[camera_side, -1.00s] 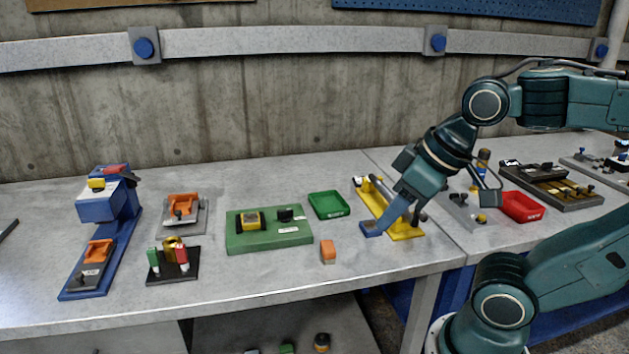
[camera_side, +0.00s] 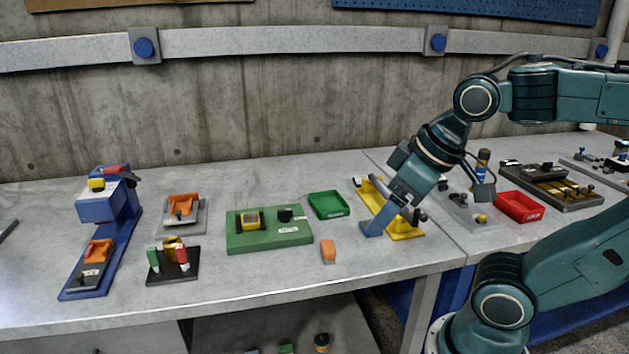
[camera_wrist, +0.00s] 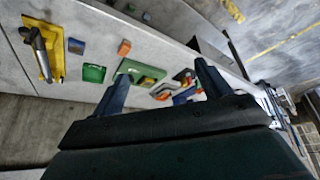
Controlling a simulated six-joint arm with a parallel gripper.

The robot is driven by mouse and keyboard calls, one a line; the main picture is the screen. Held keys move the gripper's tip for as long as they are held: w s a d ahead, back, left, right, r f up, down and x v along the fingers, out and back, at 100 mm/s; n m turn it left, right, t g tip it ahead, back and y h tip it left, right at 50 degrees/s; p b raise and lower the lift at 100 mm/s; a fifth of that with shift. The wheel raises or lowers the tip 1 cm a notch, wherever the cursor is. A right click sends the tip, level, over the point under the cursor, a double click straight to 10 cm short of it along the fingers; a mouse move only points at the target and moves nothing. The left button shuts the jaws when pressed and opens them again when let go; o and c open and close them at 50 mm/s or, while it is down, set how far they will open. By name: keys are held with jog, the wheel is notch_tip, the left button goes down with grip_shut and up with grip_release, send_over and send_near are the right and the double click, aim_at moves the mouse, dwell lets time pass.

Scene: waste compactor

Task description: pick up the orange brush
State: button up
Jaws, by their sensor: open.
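The orange brush (camera_side: 328,251) stands on the grey bench near its front edge, a small orange block with a greyish lower part. It also shows in the wrist view (camera_wrist: 124,47), beyond and between my fingers. My gripper (camera_side: 384,220) is to the right of the brush and apart from it, in front of the yellow fixture in the side view. In the wrist view my gripper (camera_wrist: 160,80) has its two blue fingers spread wide with nothing between them.
The yellow fixture (camera_side: 405,233) is close to my gripper. A small blue block (camera_wrist: 76,46) lies near it in the wrist view. A green tray (camera_side: 328,205) and green board (camera_side: 268,241) lie behind and left of the brush. The bench in front of the board is clear.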

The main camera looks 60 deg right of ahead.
jog(key=w, duration=0.1)
jog(key=n+g, duration=0.5)
jog(key=n, duration=0.3)
send_over(328, 245)
notch_tip(328, 245, down, 11)
jog(key=shift+s+f, duration=0.15)
jog(key=shift+f, duration=4.15)
jog(key=shift+f, duration=2.55)
jog(key=c, duration=1.1)
jog(key=shift+r, duration=0.1)
